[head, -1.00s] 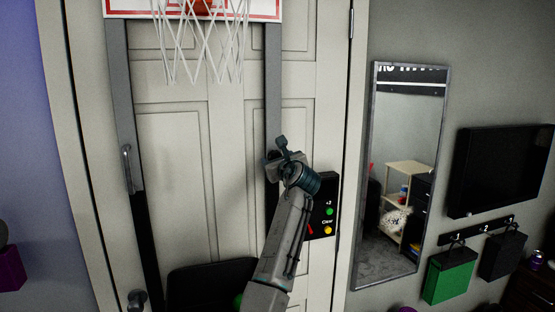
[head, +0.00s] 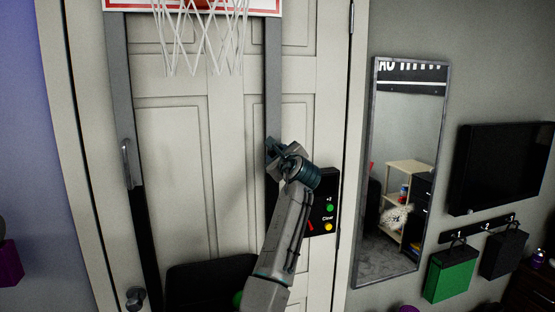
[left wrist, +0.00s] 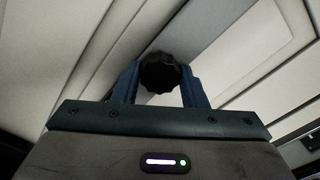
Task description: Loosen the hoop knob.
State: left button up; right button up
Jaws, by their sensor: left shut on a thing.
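The hoop knob (left wrist: 161,70) is black with a lobed rim and sits between the two blue fingers of my left gripper (left wrist: 160,85) in the left wrist view. The gripper is shut on it. In the head view my left gripper (head: 276,148) is at the right grey rail (head: 273,90) of the hoop frame, and it hides the knob. The hoop's white net (head: 203,45) hangs below the backboard at the top. My right gripper is in neither view.
A black score panel (head: 322,190) with green and yellow buttons is just right of my left wrist. A handle (head: 127,163) is on the left rail. A mirror (head: 405,170), a wall screen (head: 500,168) and a green box (head: 447,275) are to the right.

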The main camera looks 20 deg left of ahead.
pick_arm(q)
jog(key=shift+n+b, duration=3.45)
jog(key=shift+n, duration=3.45)
jog(key=o, duration=1)
jog(key=shift+c, duration=0.2)
jog(key=shift+s, duration=0.1)
jog(key=shift+d, duration=0.1)
